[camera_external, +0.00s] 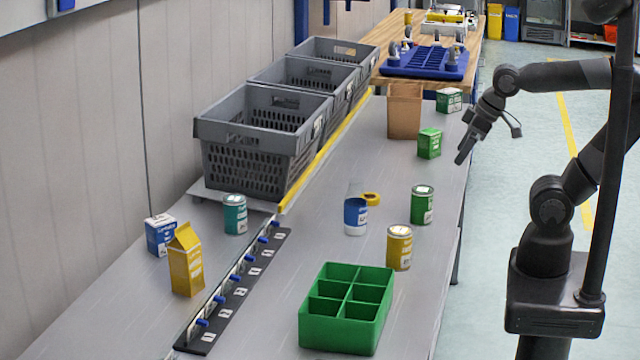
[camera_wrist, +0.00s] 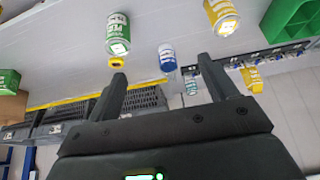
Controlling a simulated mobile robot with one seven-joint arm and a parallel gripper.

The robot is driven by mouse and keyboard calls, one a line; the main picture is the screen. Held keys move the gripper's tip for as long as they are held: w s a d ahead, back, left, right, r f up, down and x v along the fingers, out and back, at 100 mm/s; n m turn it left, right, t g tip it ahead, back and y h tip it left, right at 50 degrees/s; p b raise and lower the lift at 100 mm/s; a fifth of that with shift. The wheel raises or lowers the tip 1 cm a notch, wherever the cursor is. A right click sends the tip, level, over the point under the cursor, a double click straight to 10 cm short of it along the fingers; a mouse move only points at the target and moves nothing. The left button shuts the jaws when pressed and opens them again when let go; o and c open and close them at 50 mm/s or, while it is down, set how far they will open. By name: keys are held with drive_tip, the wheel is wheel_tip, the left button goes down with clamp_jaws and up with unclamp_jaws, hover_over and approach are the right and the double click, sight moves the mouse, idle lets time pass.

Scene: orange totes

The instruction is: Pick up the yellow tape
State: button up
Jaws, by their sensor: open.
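The yellow tape (camera_external: 371,199) is a small yellow ring lying on the grey table, just behind and right of a blue-and-white jar (camera_external: 355,216). In the wrist view the tape (camera_wrist: 116,62) appears beyond the tip of my gripper's left finger, which partly overlaps it. My gripper (camera_external: 465,155) is above the table's right edge, pointing down and left, apart from the tape. Its two fingers (camera_wrist: 160,70) are spread wide with nothing between them.
A green can (camera_external: 422,206) and a yellow can (camera_external: 399,248) stand right of the tape. A green divided crate (camera_external: 346,337) is in front. Grey baskets (camera_external: 262,140) line the left, and a cardboard box (camera_external: 404,112) and green box (camera_external: 429,144) stand behind.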

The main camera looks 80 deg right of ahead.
drive_tip(key=w+d+f+g, duration=0.2)
drive_tip(key=w+d+f, duration=0.1)
drive_tip(key=w+d, duration=0.55)
drive_tip(key=w+d+f+g, duration=0.15)
drive_tip(key=w+d, duration=0.35)
drive_tip(key=w, duration=0.7)
drive_tip(key=w+d+f, duration=0.5)
drive_tip(key=d+f, duration=0.3)
drive_tip(key=shift+g, duration=0.35)
drive_tip(key=f, duration=0.3)
drive_tip(key=w+f, duration=0.1)
drive_tip(key=f, duration=0.6)
drive_tip(key=shift+w+a+f, duration=0.15)
drive_tip(key=shift+a, duration=0.1)
drive_tip(key=shift+c, duration=0.5)
drive_tip(key=c, duration=1)
drive_tip(key=shift+o, duration=0.2)
drive_tip(key=shift+r, duration=0.2)
